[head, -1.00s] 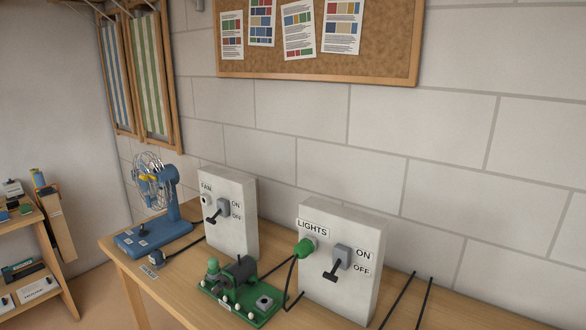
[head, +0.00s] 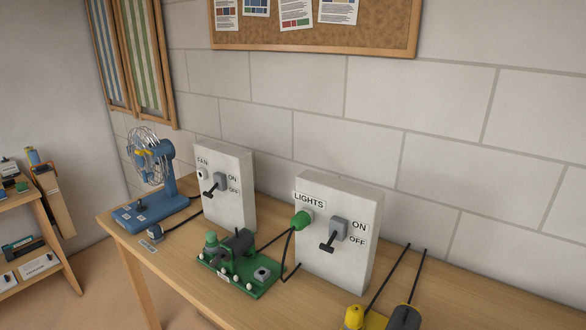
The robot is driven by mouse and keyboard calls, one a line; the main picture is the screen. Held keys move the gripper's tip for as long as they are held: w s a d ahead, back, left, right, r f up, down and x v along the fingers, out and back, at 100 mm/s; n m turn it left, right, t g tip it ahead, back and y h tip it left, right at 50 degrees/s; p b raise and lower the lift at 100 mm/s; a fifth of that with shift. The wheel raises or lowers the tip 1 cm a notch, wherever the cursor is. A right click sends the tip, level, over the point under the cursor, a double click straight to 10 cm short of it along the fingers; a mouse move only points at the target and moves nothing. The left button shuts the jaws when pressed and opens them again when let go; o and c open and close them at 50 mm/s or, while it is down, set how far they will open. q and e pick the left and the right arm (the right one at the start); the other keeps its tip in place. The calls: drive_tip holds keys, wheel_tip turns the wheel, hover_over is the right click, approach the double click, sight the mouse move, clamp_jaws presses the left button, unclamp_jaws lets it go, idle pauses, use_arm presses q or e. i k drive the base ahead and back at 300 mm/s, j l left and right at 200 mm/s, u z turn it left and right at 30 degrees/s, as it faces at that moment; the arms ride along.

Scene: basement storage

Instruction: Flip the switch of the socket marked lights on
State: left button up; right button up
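The lights socket box (head: 327,272) is a pale grey block standing on the table, with a LIGHTS label at its upper left. Its switch (head: 339,229) has a grey mount and a black lever (head: 327,247) that points down, toward the OFF label; the ON label is above. A green plug (head: 301,220) sits in its socket, with a black cable running down. Neither of my grippers shows in the head view.
A similar FAN box (head: 233,208) stands to the left, its lever also down. A green machine (head: 240,267) stands in front between the boxes. A blue fan (head: 150,180) is at the table's left end. A yellow object (head: 354,317) and dark object (head: 405,318) are at front right.

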sight(327, 247)
drive_tip(key=i+j+z, duration=0.15)
drive_tip(key=j+z, duration=0.25)
drive_tip(key=j, duration=0.95)
drive_tip(key=j+z, duration=0.35)
drive_tip(key=j, duration=0.95)
